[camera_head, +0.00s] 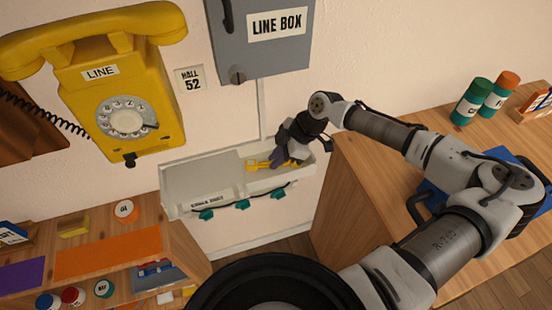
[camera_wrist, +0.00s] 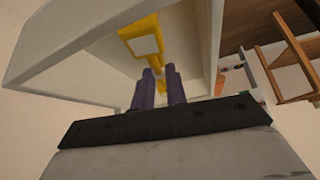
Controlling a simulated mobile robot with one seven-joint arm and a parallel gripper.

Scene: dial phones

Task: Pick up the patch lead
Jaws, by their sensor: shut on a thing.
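A yellow piece, which looks like the patch lead (camera_head: 257,165), lies in the open right part of the pale wall tray (camera_head: 178,180). In the wrist view the yellow patch lead (camera_wrist: 139,28) has a pale patch on it and runs down to my fingertips. My gripper (camera_head: 279,157) reaches down into the tray from the right. In the wrist view my gripper (camera_wrist: 162,78) has its two purple fingers close together, shut on the yellow lead's near end. The fingers and wrist hide part of the lead.
A yellow dial phone (camera_head: 125,95) hangs at the left, and a grey line box (camera_head: 262,40) above the tray. Green clips (camera_head: 242,204) with a dark cord line the tray's front. A wooden cabinet (camera_head: 365,165) stands close at the right, a cluttered shelf (camera_head: 150,225) at lower left.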

